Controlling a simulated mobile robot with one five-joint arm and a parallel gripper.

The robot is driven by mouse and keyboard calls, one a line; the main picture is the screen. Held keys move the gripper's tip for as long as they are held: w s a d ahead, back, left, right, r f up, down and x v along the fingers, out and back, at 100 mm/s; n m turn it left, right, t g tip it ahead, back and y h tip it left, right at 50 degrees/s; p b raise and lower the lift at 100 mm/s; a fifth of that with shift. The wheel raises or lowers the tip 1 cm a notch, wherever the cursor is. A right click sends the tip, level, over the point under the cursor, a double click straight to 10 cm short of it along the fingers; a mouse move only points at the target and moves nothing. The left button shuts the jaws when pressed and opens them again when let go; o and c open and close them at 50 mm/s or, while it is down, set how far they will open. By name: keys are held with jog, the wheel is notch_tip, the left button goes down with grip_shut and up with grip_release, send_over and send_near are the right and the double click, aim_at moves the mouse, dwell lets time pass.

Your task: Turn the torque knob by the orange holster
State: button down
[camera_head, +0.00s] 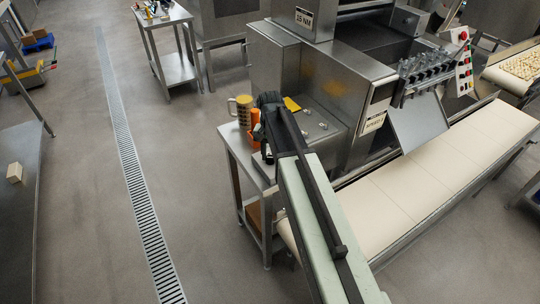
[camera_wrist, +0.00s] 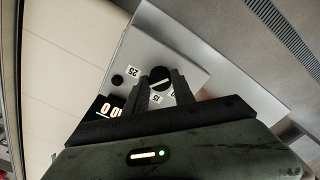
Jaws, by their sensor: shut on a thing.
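In the wrist view the torque knob (camera_wrist: 159,74) is a round black knob on a light grey plate. Number labels sit around it; "25" and "15" can be read. My gripper's two dark fingers (camera_wrist: 161,86) stand on either side of the knob and are shut on it. The fingers and gripper body hide part of the plate. In the head view my gripper (camera_head: 268,101) is at the small side table beside the machine, and the knob is hidden behind it. The orange holster (camera_head: 256,127) is just left of my gripper.
A yellowish mug (camera_head: 243,110) stands close left of the holster. A black display with white digits (camera_wrist: 109,109) is beside the plate. The steel machine (camera_head: 335,85) and its pale conveyor belt (camera_head: 430,180) lie to the right. The floor at left is open along the drain (camera_head: 130,160).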

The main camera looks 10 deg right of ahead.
aim_at(270, 157)
jog(key=n, duration=1.1)
dwell(0.5)
jog(key=c, duration=1.1)
grip_release()
jog(key=shift+o, duration=0.2)
notch_tip(270, 157, up, 8)
jog(key=p, duration=0.8)
jog(key=shift+f, duration=0.1)
